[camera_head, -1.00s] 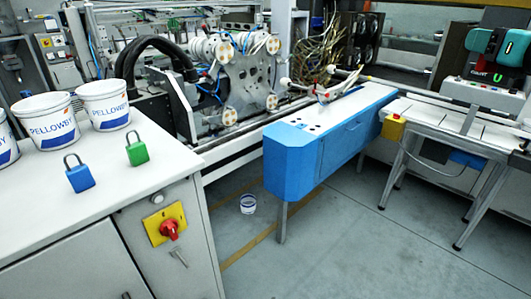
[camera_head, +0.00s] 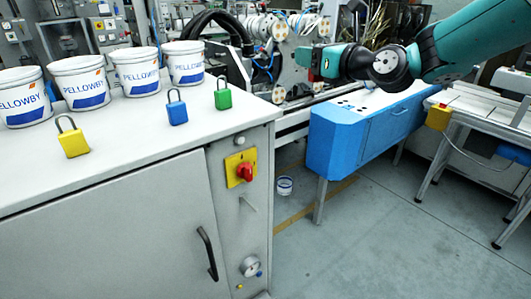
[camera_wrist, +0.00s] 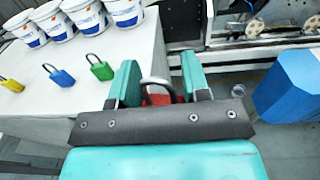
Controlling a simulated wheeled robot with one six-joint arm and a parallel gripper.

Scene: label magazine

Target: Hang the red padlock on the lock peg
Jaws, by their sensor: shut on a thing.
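The red padlock (camera_wrist: 158,99), with a dark shackle, sits between the two teal fingers of my gripper (camera_wrist: 156,84) in the wrist view. My gripper is shut on it, and the dark bracket hides part of its body. A thin slanted metal peg (camera_head: 249,204), which looks like the lock peg, sticks out of the cabinet front below the red rotary switch (camera_head: 245,172). My gripper is above and right of this peg, apart from it.
On the grey cabinet top (camera_head: 130,124) stand a yellow padlock (camera_head: 73,143), a blue padlock (camera_head: 177,112), a green padlock (camera_head: 222,98) and several white buckets (camera_head: 81,83). A black handle (camera_head: 207,252) juts from the door. A blue machine housing (camera_head: 345,140) stands right; floor between is mostly clear.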

